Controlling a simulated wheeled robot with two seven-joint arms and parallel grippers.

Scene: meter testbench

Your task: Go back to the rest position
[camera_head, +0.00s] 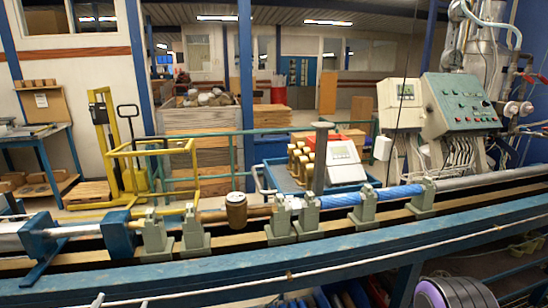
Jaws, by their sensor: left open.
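My left gripper (121,301) barely shows at the bottom left edge, where two pale fingertips stand apart in front of the bench's blue front beam. It is open, and nothing shows between the tips. The rest of this gripper and its arm are below the picture. My right gripper does not show. The meter testbench (330,262) runs across the view, with a blue pipe section (345,199) in grey-green clamps. A brown cylindrical cup-like object (236,210) stands upright on the bench left of the middle.
A thin white line (400,248) runs along the bench front. A green control panel (460,103) stands behind the bench at right. A blue cart (280,175) with a white device (344,160) and a yellow frame (150,170) stand behind it.

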